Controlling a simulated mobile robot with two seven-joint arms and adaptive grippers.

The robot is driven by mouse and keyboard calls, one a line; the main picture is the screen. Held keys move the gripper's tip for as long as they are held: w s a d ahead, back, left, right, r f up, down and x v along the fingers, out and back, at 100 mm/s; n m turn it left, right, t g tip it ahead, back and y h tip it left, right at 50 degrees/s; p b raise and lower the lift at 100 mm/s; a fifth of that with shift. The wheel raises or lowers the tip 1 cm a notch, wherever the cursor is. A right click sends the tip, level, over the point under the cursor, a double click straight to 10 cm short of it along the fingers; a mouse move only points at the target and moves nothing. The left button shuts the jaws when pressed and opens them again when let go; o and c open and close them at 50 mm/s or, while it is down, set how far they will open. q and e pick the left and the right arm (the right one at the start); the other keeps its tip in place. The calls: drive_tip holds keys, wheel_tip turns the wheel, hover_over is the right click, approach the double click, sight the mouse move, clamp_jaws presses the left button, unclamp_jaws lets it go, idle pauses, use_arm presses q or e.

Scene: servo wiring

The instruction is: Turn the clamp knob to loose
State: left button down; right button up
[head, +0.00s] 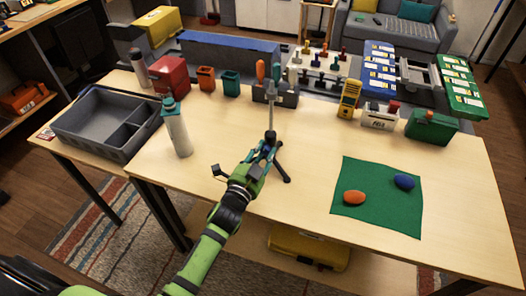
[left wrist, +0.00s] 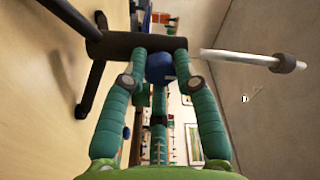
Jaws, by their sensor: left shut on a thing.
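A tripod stand with a silver upright rod (head: 271,117) stands on the wooden table, its dark legs (head: 281,166) spread on the top. My left gripper (head: 267,151) is at its lower part. In the left wrist view, the stand's dark hub (left wrist: 120,46) lies across the picture, with the silver rod (left wrist: 235,56) running right and the legs on the left. A blue clamp knob (left wrist: 160,68) sits between the teal fingers of my left gripper (left wrist: 159,62), which is shut on it. No loose or tight marking can be read. My right gripper is not in view.
A white and teal bottle (head: 177,130) and a grey divided tray (head: 83,135) stand left of the stand. A green mat (head: 378,215) with an orange and a blue object lies right. Boxes and tools line the back edge. Between stand and mat the table is clear.

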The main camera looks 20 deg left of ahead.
use_arm(q)
drive_tip(key=shift+n, duration=0.4)
drive_tip(key=c, duration=1)
unclamp_jaws()
drive_tip(key=shift+o, duration=0.2)
drive_tip(key=s, duration=0.4)
drive_tip(key=s+a, duration=0.1)
drive_tip(key=s, duration=0.7)
drive_tip(key=shift+a, duration=0.15)
